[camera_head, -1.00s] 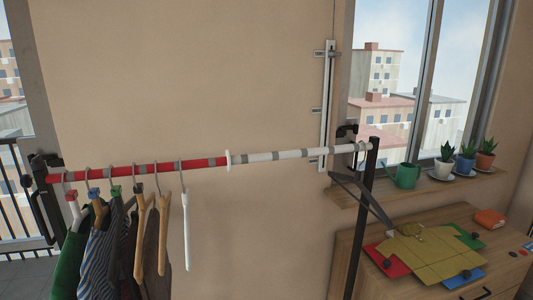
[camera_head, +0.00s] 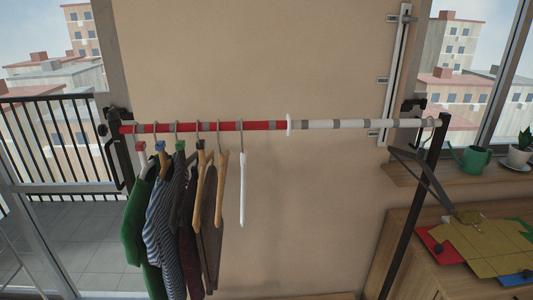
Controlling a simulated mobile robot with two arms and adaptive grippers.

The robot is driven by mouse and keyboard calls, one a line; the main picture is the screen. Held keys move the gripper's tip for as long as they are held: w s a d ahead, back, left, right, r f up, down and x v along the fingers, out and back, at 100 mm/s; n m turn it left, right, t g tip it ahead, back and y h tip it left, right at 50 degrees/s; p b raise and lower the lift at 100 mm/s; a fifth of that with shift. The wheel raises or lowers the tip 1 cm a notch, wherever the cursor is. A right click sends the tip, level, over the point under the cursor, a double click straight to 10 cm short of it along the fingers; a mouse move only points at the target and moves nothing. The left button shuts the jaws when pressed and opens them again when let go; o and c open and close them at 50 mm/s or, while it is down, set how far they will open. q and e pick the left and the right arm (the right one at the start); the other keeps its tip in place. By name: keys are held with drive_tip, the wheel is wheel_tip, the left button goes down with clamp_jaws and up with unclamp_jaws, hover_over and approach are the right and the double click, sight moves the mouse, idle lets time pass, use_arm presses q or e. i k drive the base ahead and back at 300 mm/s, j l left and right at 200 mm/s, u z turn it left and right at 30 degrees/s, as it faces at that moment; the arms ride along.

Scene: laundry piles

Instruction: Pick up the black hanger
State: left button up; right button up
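A black, empty hanger (camera_head: 421,172) hangs by its hook from the right end of the rail, on the white-and-grey part. It is seen at a slant, close to the dark right post (camera_head: 413,210), and its lower right end overlaps the post in the picture. The rail (camera_head: 340,124) is red on the left and white on the right. Neither of my grippers shows in the head view.
A white hanger (camera_head: 242,190), wooden hangers (camera_head: 221,190) and several garments (camera_head: 163,220) hang on the red part. The rail between the white and black hangers is clear. A shelf with a green pot (camera_head: 470,160) and a wooden cabinet (camera_head: 405,262) with folded clothing (camera_head: 490,245) stand right.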

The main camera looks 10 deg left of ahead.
sight(444, 201)
drive_tip(key=z, duration=3.55)
drive_tip(key=u, duration=2.95)
drive_tip(key=i+l+u, duration=0.4)
drive_tip(key=l, duration=0.25)
drive_tip(key=i+l+u, duration=0.4)
drive_tip(key=l, duration=0.45)
drive_tip(key=i, duration=0.1)
